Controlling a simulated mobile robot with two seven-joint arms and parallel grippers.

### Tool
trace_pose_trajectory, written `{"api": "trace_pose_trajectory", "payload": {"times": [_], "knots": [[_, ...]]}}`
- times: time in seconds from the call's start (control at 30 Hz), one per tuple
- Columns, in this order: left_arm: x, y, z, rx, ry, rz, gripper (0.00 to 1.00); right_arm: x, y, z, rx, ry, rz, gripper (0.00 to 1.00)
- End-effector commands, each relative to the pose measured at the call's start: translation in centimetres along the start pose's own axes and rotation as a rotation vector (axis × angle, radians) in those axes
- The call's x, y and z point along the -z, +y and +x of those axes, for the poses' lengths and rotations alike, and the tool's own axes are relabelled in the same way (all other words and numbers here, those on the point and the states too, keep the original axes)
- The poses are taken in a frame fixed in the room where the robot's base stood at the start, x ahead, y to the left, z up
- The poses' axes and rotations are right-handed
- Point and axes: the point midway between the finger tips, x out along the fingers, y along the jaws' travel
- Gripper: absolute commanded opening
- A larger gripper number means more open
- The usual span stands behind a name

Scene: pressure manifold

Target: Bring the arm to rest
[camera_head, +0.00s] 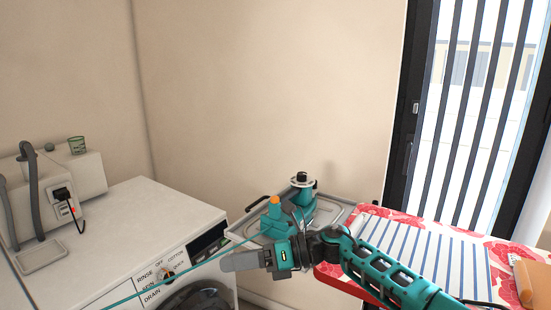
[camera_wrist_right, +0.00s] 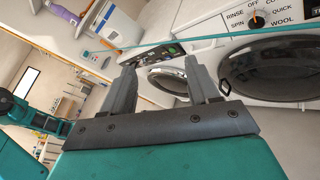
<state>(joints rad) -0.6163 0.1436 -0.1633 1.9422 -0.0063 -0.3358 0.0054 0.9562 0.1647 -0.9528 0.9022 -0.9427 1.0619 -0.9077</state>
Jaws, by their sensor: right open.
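My right arm (camera_head: 385,275) reaches in from the lower right in the head view. Its gripper (camera_head: 238,262) points left, in front of the washing machine and the metal tray. In the right wrist view its two grey fingers (camera_wrist_right: 163,75) stand apart with nothing between them, so it is open and empty. A teal fitting with an orange knob (camera_head: 275,201) and a black-and-white top (camera_head: 302,180) stands on the tray (camera_head: 331,211) behind the gripper. The wrist partly hides its lower part. My left gripper is not seen.
A red-patterned board (camera_head: 505,255) with an orange item (camera_head: 526,280) lies right, below a barred glass door (camera_head: 480,80).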

Motion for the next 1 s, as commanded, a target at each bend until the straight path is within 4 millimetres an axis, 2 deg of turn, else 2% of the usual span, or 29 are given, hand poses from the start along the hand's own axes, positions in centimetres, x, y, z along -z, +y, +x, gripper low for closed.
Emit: {"api": "trace_pose_trajectory", "payload": {"times": [0.03, 0.1, 0.2, 0.37, 0.47, 0.57, 0.73, 0.9, 1.0], "knots": [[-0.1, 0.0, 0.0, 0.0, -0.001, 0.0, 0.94, 1.1, 0.5, 0.9, -0.024, -0.099, 0.107, 0.6], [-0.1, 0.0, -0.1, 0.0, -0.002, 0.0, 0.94, 1.8, 0.8, 1.4, -0.045, -0.237, 0.256, 0.6], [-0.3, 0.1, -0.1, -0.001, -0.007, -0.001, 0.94, 2.8, 0.9, 1.2, -0.069, -0.427, 0.482, 0.6], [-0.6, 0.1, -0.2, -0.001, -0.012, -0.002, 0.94, 5.6, 0.1, -1.0, -0.094, -0.721, 0.866, 0.6], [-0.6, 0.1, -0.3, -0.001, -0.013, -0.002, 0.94, 8.3, -0.7, -3.2, -0.103, -0.9, 1.113, 0.6], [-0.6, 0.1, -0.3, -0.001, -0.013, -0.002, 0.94, 11.8, -1.4, -5.8, -0.108, -1.077, 1.36, 0.6], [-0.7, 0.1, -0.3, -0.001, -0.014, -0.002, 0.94, 19.6, -1.6, -10.7, -0.104, -1.374, 1.766, 0.6], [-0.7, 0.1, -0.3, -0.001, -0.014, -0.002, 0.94, 28.2, 0.2, -15.1, -0.092, -1.661, 2.129, 0.6], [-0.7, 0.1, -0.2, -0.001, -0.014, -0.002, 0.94, 32.1, 1.9, -17.0, -0.081, -1.797, 2.284, 0.6]]}}
